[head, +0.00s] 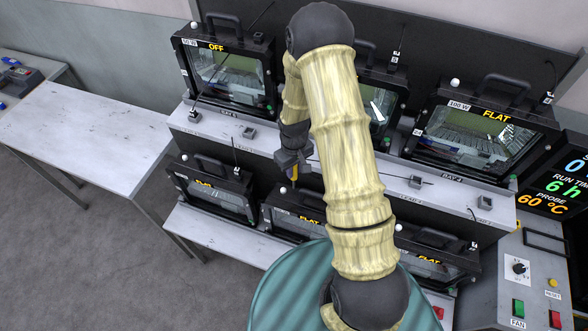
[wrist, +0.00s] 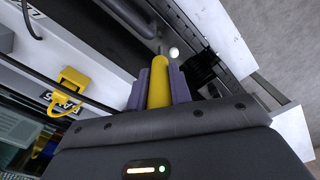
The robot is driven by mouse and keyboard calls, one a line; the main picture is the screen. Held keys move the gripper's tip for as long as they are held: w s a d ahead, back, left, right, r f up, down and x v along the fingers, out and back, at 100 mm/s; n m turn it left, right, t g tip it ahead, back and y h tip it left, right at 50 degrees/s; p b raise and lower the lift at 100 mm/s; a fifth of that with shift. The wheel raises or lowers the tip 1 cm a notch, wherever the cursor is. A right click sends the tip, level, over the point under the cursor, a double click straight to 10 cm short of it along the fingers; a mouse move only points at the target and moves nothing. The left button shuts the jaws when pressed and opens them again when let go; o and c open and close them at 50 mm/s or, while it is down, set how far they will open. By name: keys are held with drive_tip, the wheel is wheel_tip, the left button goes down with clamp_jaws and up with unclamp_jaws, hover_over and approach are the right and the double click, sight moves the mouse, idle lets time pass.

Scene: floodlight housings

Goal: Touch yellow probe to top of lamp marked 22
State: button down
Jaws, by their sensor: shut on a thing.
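My gripper (head: 292,160) hangs above the lower middle lamp (head: 290,222) in the head view and is shut on the yellow probe (head: 294,173). In the wrist view the probe (wrist: 160,80) stands between the two purple fingers of the gripper (wrist: 161,88), its tip past them. A white round knob (wrist: 173,52) shows just beyond the tip; whether they touch cannot be told. The lamps are black floodlight housings in two rows. No marking 22 is legible on any of them, and my arm hides part of the middle ones.
The upper row has a lamp reading OFF (head: 228,75) at left and one reading FLAT (head: 484,128) at right. Handles, aerials and cables rise around the lamps. A yellow bracket (wrist: 72,90) shows in the wrist view. A bare table (head: 85,135) stands at left; a control panel (head: 525,275) at right.

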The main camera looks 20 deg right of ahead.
drive_tip(key=shift+r+p, duration=0.9)
drive_tip(key=shift+r, duration=0.7)
